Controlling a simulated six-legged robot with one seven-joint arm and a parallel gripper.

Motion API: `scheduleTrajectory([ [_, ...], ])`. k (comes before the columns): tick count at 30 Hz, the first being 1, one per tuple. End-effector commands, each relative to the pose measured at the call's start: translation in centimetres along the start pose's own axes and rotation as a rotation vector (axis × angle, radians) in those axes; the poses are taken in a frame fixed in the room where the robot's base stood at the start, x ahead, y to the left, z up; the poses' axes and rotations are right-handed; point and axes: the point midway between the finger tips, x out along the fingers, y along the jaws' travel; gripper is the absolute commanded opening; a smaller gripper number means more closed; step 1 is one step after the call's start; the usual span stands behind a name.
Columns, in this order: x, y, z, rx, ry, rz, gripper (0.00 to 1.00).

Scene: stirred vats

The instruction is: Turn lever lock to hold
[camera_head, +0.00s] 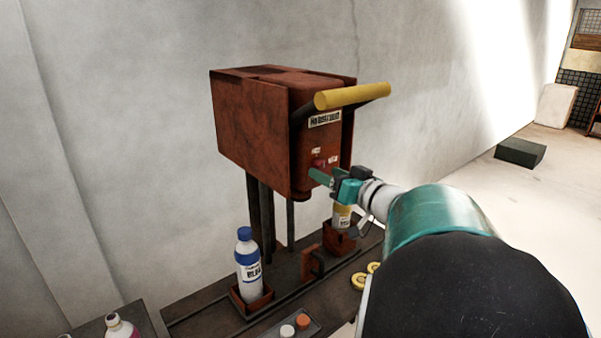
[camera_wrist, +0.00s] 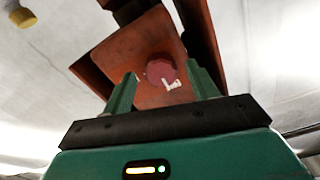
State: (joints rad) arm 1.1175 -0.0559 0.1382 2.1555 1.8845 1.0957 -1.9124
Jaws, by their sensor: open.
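A rusty red-brown machine box (camera_head: 262,125) stands on posts against the wall, with a yellow bar handle (camera_head: 352,96) across its upper front. On its lower front panel is a small red round knob (camera_head: 318,163) with small white labels beside it. The knob also shows in the wrist view (camera_wrist: 160,71), with a white mark on its lower right. My gripper (camera_head: 320,178) is right at the front panel by the knob. In the wrist view my gripper's two green fingers (camera_wrist: 160,92) are apart, with the knob between and beyond them. I cannot tell whether they touch it.
Below the box, a dark bench (camera_head: 200,312) holds a white bottle with a blue cap (camera_head: 247,264) in a rusty holder and a yellow-labelled bottle (camera_head: 342,216). Yellow rings (camera_head: 359,281) lie at the bench's right. A dark block (camera_head: 520,152) sits on open floor.

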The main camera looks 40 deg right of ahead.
Motion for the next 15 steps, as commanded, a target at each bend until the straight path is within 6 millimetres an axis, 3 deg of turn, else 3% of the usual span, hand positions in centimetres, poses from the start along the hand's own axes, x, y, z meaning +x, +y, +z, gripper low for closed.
scheduleTrajectory([
  [4, 1.28, 0.01, -0.05, 0.000, 0.001, 0.000, 0.59],
  [13, 1.52, 0.00, -0.03, 0.000, 0.001, 0.001, 0.59],
  [15, 1.52, 0.00, -0.03, 0.000, 0.001, 0.001, 0.45],
])
